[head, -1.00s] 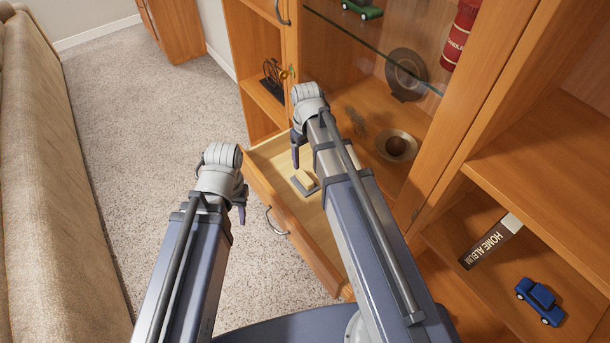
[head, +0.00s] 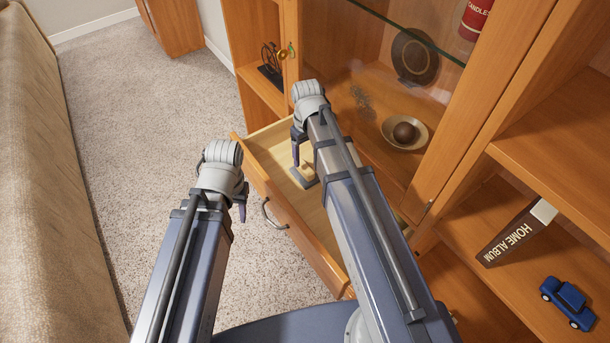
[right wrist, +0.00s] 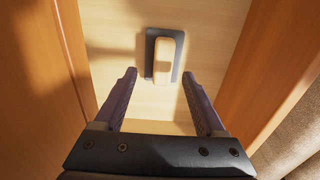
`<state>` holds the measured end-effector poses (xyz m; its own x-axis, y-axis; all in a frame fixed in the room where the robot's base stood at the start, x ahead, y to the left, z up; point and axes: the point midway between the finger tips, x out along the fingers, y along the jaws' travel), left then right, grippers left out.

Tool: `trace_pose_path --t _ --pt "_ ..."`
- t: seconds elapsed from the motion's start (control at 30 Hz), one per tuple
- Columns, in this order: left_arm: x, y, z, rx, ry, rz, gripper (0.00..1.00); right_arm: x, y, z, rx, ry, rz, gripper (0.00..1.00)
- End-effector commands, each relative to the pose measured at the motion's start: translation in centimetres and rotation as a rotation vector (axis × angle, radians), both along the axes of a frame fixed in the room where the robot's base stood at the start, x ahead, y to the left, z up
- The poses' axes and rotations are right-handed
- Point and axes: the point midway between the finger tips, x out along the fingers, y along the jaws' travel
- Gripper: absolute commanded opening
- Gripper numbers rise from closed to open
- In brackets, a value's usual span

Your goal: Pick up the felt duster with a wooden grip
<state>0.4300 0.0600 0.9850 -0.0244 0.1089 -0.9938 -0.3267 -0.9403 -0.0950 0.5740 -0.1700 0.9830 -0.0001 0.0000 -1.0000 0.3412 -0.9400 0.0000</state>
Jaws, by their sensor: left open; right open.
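The felt duster (head: 306,175) lies in the open drawer, partly hidden by my right arm in the head view. In the right wrist view the duster (right wrist: 163,58) shows whole: a pale wooden grip on a dark felt pad, lying flat on the drawer floor. My right gripper (right wrist: 162,100) is open and empty. Its fingers point down into the drawer, with the duster ahead of and between the fingertip lines, apart from them. My left gripper (head: 241,205) is at the left, outside the drawer front; its jaws are open and empty.
The drawer (head: 290,222) is pulled out, with walls close on both sides of the right gripper. Above it, the cabinet holds a bowl with a ball (head: 405,132) and a plate (head: 415,56). A blue toy car (head: 567,303) and an album (head: 517,232) lie on the right shelf.

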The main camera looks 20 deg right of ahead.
Motion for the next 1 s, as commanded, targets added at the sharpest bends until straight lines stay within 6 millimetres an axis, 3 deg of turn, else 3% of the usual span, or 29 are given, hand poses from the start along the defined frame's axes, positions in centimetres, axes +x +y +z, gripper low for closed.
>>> trace_pose_path --t 0.03,0.37,0.7,1.0 --pt "0.0 0.0 -0.8 0.0 0.0 0.0 0.42 0.0 0.0 -0.8 0.0 0.0 0.0 0.72" --pt "0.0 0.0 -1.7 0.0 0.0 0.001 0.42 0.0 0.1 -1.7 0.0 0.0 0.0 0.72" --pt "0.0 0.0 -5.7 0.0 0.0 0.001 0.42 -0.1 0.5 -5.7 0.001 -0.001 0.0 0.72" --pt "0.0 0.0 -5.8 0.0 0.0 0.001 0.42 -0.1 0.5 -5.8 0.001 -0.001 0.001 0.72"
